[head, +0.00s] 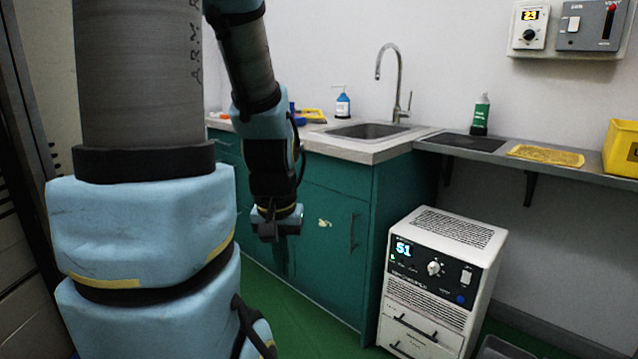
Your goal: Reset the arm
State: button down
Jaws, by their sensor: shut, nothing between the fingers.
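My gripper (281,262) hangs below my wrist, pointing down, in front of the green cabinet doors. Its dark fingers are shut with nothing between them. My blue-padded arm fills the left of the head view and bends down toward the gripper. The gripper looks clear of the cabinet and the floor, though the exact gap to the cabinet is hard to judge.
The green sink cabinet (335,235) stands behind my gripper. A white unit (434,285) showing 51 stands on the green floor (308,318) at right. A grey shelf (497,151) above it holds a dark green bottle (480,117) and a yellow bin (622,150).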

notch_tip(320, 180, up, 16)
jog(key=p, duration=1.3)
jog(key=shift+f, duration=0.2)
